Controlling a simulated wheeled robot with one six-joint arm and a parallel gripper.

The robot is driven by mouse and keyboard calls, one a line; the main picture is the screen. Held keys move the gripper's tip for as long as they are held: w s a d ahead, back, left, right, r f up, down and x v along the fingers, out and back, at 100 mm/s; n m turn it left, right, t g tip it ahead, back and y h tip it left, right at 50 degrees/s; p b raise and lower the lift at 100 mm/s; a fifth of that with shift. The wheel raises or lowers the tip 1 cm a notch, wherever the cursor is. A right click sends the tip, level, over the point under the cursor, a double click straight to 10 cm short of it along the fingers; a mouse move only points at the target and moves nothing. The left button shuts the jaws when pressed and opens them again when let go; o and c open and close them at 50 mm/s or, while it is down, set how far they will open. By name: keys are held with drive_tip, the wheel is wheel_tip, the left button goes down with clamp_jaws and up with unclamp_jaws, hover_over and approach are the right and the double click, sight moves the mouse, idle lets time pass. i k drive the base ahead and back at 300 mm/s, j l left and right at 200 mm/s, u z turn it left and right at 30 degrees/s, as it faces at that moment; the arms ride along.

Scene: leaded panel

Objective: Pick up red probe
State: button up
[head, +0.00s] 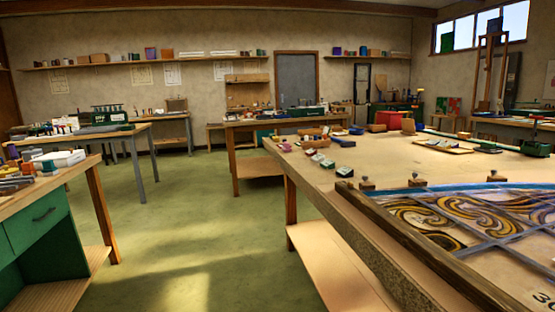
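I cannot make out a red probe for certain. Small red and dark items (17,182) lie on the left bench (62,176), too small to tell apart. A red box-like thing (389,119) stands on the far side of the large right table (322,172). My gripper is not in view, so I cannot see whether it is open or holds anything.
A leaded glass panel (460,215) with swirls lies on the right table behind a wooden edge strip (400,240). Wooden legs and low shelves flank the aisle. The green floor (190,215) between the benches is clear. More benches (100,133) stand farther back.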

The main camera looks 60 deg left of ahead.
sight(311, 151)
drive_tip(key=u, duration=1.55)
